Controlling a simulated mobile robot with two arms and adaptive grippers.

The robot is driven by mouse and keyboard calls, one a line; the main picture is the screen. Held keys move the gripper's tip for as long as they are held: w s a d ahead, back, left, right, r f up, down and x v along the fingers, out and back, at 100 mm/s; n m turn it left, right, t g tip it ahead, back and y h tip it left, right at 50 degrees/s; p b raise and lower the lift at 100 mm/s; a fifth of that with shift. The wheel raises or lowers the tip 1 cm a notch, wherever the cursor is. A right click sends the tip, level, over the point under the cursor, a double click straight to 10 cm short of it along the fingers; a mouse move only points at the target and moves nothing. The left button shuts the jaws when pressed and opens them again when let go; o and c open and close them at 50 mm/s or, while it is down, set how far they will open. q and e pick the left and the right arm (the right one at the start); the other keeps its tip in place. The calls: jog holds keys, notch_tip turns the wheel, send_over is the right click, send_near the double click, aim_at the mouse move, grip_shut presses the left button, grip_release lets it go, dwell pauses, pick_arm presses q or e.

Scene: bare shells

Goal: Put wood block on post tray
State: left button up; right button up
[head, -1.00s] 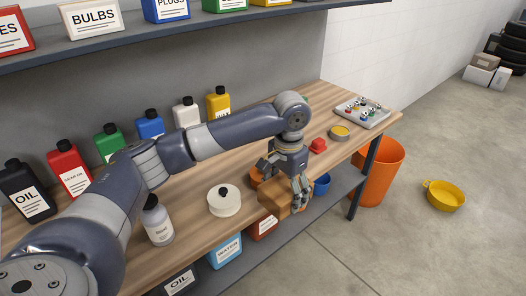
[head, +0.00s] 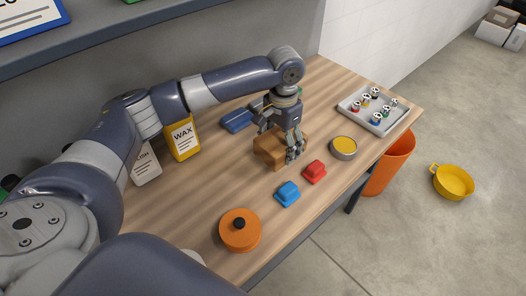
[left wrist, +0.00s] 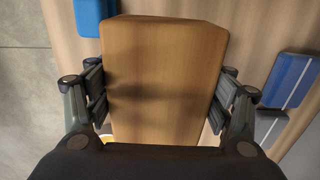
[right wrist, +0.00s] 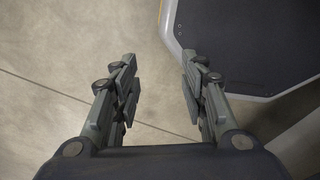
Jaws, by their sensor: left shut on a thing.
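The wood block (head: 270,152) is a light brown box in the grip of my left gripper (head: 278,133), over the bench top. In the left wrist view the block (left wrist: 160,70) fills the space between the two fingers (left wrist: 162,95), which press on its sides. I cannot tell whether its underside touches the bench. My right gripper (right wrist: 158,90) is open and empty above the floor.
A red block (head: 314,172), a blue block (head: 288,194) and a round tin with a yellow top (head: 344,148) stand near the front edge. An orange lidded pot (head: 240,230) is nearer. A dark blue item (head: 236,121) lies behind the gripper. An orange bin (head: 388,168) stands beyond the edge.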

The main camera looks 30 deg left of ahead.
pick_arm(q)
notch_tip(320, 180, down, 3)
jog(key=shift+s+a, duration=0.1)
jog(key=shift+s, duration=0.05)
jog(key=f+p, duration=0.1)
jog(key=f, duration=0.2)
jog(key=shift+w+f, duration=0.2)
jog(key=shift+f, duration=0.1)
jog(key=o, duration=1)
jog(key=shift+f, duration=0.15)
jog(key=o, duration=0.3)
jog(key=shift+o, duration=0.2)
jog(key=shift+s, duration=0.1)
pick_arm(e)
jog(key=shift+s+a+r, duration=0.25)
jog(key=shift+s+r, duration=0.1)
jog(key=shift+r, duration=0.35)
